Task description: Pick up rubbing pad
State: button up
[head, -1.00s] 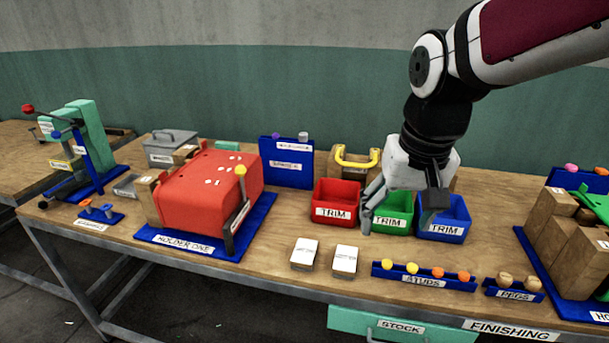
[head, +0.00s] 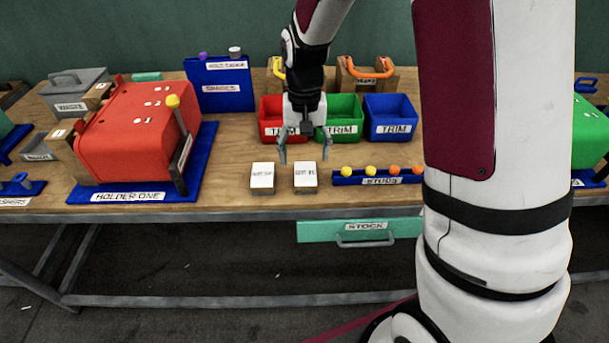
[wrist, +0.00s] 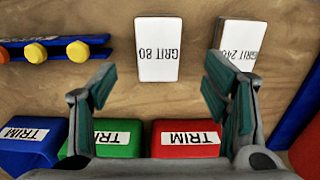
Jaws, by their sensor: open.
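Two small white-topped blocks, which look like the rubbing pads, lie side by side on the wooden table. In the wrist view the pad labelled GRIT 80 (wrist: 157,50) lies upper centre, between and beyond my fingertips. The GRIT 240 pad (wrist: 240,40) is to its right, partly hidden by a finger. In the head view the GRIT 80 pad (head: 306,178) is the right one and the GRIT 240 pad (head: 262,177) the left one. My gripper (head: 304,152) is open and empty, pointing down just behind the pads; its open fingers also show in the wrist view (wrist: 160,80).
Red (head: 271,130), green (head: 344,132) and blue (head: 391,130) TRIM bins stand behind the pads. A blue studs rack (head: 347,181) is to the right. The red HOLDER ONE block (head: 135,140) is at left. Bare table lies in front.

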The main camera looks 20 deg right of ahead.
aim_at(305, 173)
notch_tip(305, 173, down, 7)
jog(key=shift+d+f, duration=0.1)
jog(key=shift+f, duration=0.05)
dwell(0.4)
jog(key=c, duration=1.2)
